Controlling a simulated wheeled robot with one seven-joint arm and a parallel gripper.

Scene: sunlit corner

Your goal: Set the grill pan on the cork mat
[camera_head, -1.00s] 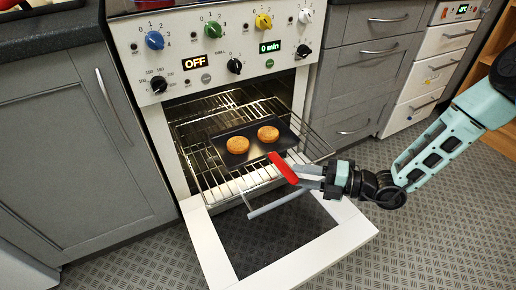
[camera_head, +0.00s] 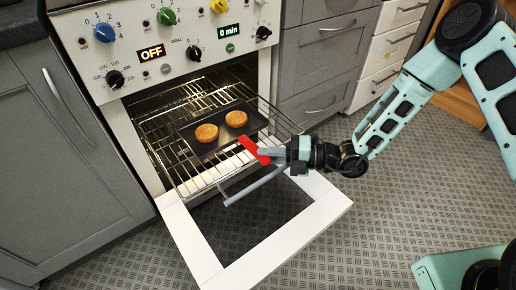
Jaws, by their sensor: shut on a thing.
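The grill pan (camera_head: 212,148) is a dark, shallow rectangular pan with a red handle (camera_head: 254,151). It lies on or just above the pulled-out wire rack of the open oven, with two round browned patties (camera_head: 222,125) in it. My gripper (camera_head: 262,155) reaches in from the right and is shut on the red handle at the pan's front right. The join between handle and pan is hard to make out. The cork mat is not in view.
The oven rack (camera_head: 186,180) sticks out over the lowered white-framed oven door (camera_head: 290,240). A grey bar handle (camera_head: 252,187) runs close below my gripper. Grey cabinets (camera_head: 65,160) flank the oven. Patterned floor (camera_head: 410,190) is clear to the right.

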